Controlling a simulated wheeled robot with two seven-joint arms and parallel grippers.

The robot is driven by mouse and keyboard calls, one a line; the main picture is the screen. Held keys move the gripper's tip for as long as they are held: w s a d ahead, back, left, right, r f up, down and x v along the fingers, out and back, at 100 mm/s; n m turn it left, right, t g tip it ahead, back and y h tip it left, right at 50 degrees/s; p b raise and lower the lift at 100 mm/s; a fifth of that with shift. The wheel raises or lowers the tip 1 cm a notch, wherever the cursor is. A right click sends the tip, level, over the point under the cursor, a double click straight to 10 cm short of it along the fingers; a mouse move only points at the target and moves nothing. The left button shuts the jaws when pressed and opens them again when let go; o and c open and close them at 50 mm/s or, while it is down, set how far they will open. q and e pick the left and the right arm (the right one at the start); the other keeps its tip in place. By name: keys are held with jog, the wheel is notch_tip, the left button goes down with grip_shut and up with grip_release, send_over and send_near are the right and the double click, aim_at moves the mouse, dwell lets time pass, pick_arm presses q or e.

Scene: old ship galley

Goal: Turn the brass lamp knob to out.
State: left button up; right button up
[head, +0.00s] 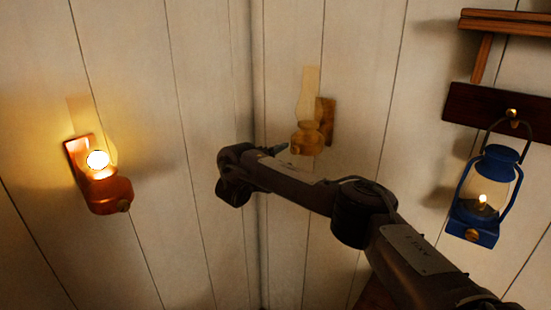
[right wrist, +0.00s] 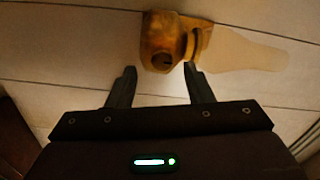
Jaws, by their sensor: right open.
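The brass lamp (head: 307,138) hangs on the wall right of the corner, with a pale glass chimney and no flame showing. Its small round knob (head: 296,149) is on the front of its body. In the right wrist view the brass lamp (right wrist: 190,40) lies on its side across the top, with the knob (right wrist: 162,60) facing me. My right gripper (right wrist: 160,72) is open, its two fingers apart on either side of the knob, with nothing clearly held. Whether they touch it I cannot tell. In the head view the right gripper (head: 279,148) is just left of the lamp. My left gripper is not in view.
A lit copper lamp (head: 110,193) is on the left wall. A lit blue lantern (head: 487,185) hangs from a dark wooden board (head: 470,105) at right, below a shelf (head: 505,22). The plank wall between them is otherwise bare.

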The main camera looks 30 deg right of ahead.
jog(key=shift+p+v, duration=0.5)
jog(key=shift+v, duration=1.35)
jog(key=shift+s, duration=0.1)
